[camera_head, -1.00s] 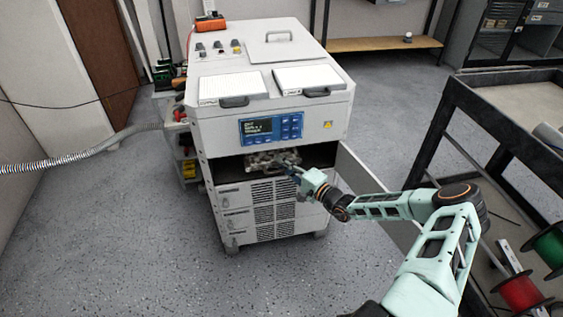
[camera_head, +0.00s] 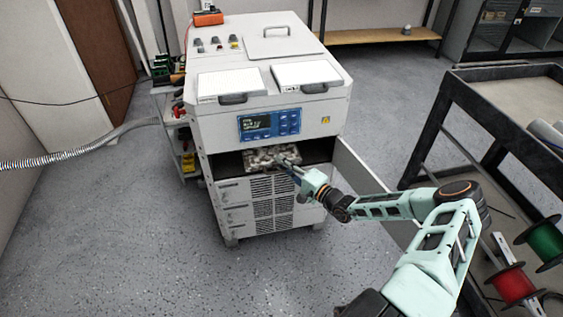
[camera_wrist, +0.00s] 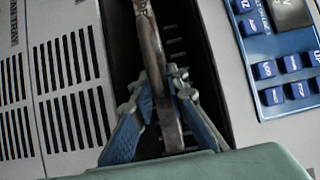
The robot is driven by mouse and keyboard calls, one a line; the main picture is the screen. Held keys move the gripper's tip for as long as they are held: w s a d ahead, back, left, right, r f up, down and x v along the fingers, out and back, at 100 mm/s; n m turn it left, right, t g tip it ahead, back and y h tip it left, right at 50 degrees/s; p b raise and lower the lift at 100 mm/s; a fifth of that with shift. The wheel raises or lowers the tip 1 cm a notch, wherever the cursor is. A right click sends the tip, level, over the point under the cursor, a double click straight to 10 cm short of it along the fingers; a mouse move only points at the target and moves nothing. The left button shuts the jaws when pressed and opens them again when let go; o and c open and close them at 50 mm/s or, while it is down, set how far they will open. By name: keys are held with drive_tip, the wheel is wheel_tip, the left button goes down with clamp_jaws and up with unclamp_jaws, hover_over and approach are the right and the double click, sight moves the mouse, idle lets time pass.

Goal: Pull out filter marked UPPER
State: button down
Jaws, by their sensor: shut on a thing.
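The filter (camera_head: 259,159) is a mottled grey-brown slab in the open upper compartment of the white cabinet (camera_head: 225,123), below the blue control panel. My gripper (camera_head: 291,166) reaches into the compartment from the right, at the filter's right end. In the wrist view the filter (camera_wrist: 153,60) shows edge-on as a thin brownish strip. My gripper (camera_wrist: 168,112) is shut on this strip, one finger on each side. Some marking shows at the strip's top edge, but I cannot read it. The filter's far end is out of the wrist view.
An open door (camera_head: 358,170) stands at the compartment's right, close to my arm. Vented drawer fronts (camera_head: 275,200) lie below the compartment. A black cart (camera_head: 478,112) with red and green spools stands at right. The floor in front and left is clear.

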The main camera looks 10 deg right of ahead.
sight(279, 172)
drive_tip(key=shift+s+p, duration=1.35)
drive_tip(key=shift+s, duration=0.6)
drive_tip(key=shift+s+r, duration=0.1)
drive_tip(key=shift+s+r+p, duration=0.1)
drive_tip(key=shift+s+p, duration=0.9)
drive_tip(key=shift+s, duration=0.2)
drive_tip(key=shift+s+p, duration=0.55)
drive_tip(key=shift+s, duration=0.65)
